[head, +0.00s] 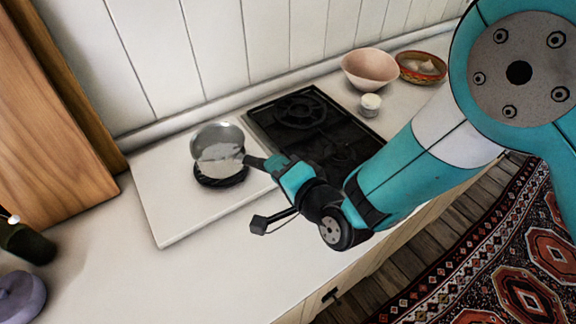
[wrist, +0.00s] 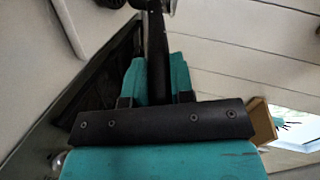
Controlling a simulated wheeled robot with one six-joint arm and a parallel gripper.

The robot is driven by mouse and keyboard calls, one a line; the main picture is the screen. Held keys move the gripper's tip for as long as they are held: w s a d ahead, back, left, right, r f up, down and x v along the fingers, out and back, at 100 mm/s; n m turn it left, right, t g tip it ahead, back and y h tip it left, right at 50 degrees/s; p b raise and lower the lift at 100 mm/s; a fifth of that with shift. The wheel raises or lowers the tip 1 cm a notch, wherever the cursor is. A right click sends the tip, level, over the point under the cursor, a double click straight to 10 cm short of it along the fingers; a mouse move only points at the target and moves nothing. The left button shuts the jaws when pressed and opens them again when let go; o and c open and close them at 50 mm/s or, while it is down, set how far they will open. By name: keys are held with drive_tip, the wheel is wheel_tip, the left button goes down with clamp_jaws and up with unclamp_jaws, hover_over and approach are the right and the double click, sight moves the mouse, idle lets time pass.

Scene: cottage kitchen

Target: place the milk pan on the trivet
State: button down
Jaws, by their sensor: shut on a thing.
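The milk pan (head: 216,137) is a round silvery pan with a dark handle. My gripper (head: 262,164) is shut on the handle from the right in the head view. In the wrist view the dark handle (wrist: 157,45) runs up between the teal fingers of my gripper (wrist: 158,78), and only a bit of the pan shows at the top edge. The trivet (head: 222,183) is a dark round piece on the pale board. The pan is over it and covers its far part. I cannot tell whether pan and trivet touch.
The pale board (head: 165,225) lies left of the black hob (head: 345,155). A pink bowl (head: 369,68), a small white pot (head: 370,104) and a patterned bowl (head: 421,67) stand beyond the hob. A wooden cabinet (head: 55,120) stands at left. The front-left counter is mostly clear.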

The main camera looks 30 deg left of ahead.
drive_tip(key=shift+f, duration=2.15)
drive_tip(key=shift+f, duration=0.2)
drive_tip(key=c, duration=1)
unclamp_jaws()
drive_tip(key=shift+r, duration=0.15)
drive_tip(key=b+v, duration=1.2)
drive_tip(key=b, duration=0.1)
